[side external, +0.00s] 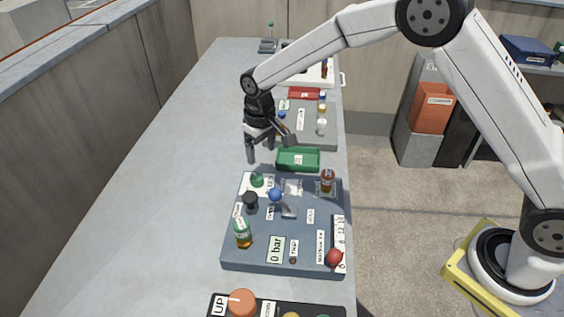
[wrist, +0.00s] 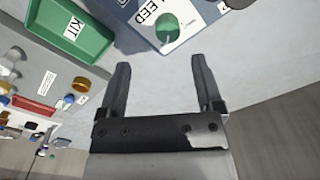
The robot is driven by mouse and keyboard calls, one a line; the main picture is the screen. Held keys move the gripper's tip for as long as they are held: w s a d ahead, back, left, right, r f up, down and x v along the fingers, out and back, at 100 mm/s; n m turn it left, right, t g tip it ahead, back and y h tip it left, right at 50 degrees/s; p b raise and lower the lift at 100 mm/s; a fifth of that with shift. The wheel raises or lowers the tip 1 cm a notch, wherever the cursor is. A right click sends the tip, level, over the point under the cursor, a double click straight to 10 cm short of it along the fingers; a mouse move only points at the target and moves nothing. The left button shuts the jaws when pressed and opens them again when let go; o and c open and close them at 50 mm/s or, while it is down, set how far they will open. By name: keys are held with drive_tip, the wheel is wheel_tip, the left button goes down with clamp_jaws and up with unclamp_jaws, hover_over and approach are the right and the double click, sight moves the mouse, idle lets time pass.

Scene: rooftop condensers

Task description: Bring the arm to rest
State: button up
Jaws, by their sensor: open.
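My gripper (side external: 266,152) hangs from my arm above the grey bench (side external: 165,160), just behind and left of the blue-grey panel (side external: 230,245). In the wrist view my gripper (wrist: 162,85) shows two dark fingers spread wide with nothing between them. Bare bench lies under the fingertips. The green knob (wrist: 169,27) on its white label shows just beyond the fingertips, apart from them. The green KIT tray (side external: 298,160) is right of the gripper, and it also shows in the wrist view (wrist: 68,30).
The panel carries a blue knob (side external: 275,194), a black knob (side external: 250,200), a red ball knob (side external: 334,257) and bottles. A grey panel (side external: 308,133) lies behind the tray. A black panel with an orange button (side external: 242,302) is in front. The bench's left side is clear.

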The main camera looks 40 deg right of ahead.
drive_tip(key=s+d+r+m+t, duration=0.1)
drive_tip(key=s+d, duration=0.5)
drive_tip(key=s, duration=0.6)
drive_tip(key=s+d+r+m+t, duration=0.1)
drive_tip(key=s+d+r, duration=0.1)
drive_tip(key=s+d, duration=0.4)
drive_tip(key=s, duration=0.5)
drive_tip(key=shift+s+d, duration=0.25)
drive_tip(key=shift+s, duration=0.1)
